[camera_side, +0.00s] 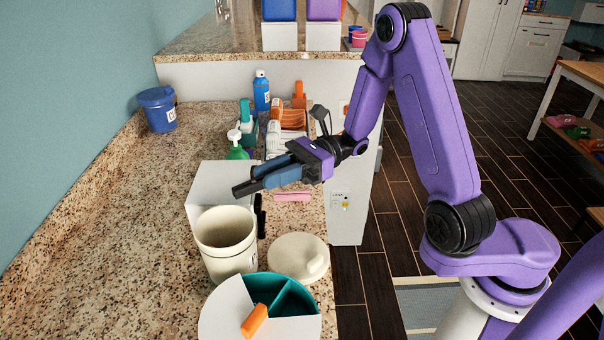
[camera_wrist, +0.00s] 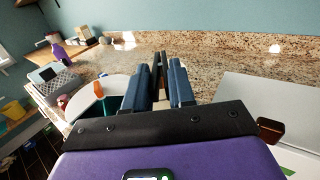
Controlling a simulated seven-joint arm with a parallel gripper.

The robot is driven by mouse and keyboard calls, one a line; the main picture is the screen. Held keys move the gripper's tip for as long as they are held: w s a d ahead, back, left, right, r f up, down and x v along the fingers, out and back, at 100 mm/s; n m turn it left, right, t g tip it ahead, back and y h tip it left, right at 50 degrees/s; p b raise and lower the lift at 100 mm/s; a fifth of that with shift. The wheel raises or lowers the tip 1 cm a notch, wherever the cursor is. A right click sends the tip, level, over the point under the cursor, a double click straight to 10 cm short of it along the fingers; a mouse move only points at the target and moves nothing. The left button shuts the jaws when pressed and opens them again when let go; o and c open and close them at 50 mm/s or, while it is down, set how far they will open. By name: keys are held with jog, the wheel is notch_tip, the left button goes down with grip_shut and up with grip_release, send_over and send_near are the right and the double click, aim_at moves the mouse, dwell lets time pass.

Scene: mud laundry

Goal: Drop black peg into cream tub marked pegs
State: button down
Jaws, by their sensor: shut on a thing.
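The cream tub (camera_side: 228,262) stands upright and open on the granite counter in the side view; I cannot read a label on it. Its round cream lid (camera_side: 290,262) seems to be the disc lying beside it on the right. My gripper (camera_side: 250,187) is above and behind the tub's rim, apart from it. Its blue fingers are shut on a dark, narrow piece, which looks like the black peg (camera_side: 240,189). In the wrist view the peg (camera_wrist: 157,72) shows between the fingers (camera_wrist: 160,85) and extends past their tips.
A divided white and teal tray (camera_side: 215,312) with an orange peg (camera_side: 254,320) stands in front. A pink peg (camera_side: 292,196) lies on the counter. A small black object (camera_side: 261,222) is beside the tub. Bottles (camera_side: 262,92) stand behind.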

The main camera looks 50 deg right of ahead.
aim_at(245, 186)
jog(key=a+g, duration=0.1)
jog(key=a, duration=0.1)
jog(key=a+r+n+g, duration=0.1)
jog(key=a, duration=0.1)
jog(key=a+r+g, duration=0.1)
jog(key=a, duration=0.1)
jog(key=shift+w+n, duration=0.4)
jog(key=shift+f, duration=2.95)
jog(key=c, duration=0.9)
grip_release()
jog(key=shift+o, duration=0.2)
jog(key=shift+d, duration=0.15)
jog(key=d, duration=1.7)
jog(key=shift+s+d, duration=0.15)
jog(key=shift+s, duration=0.1)
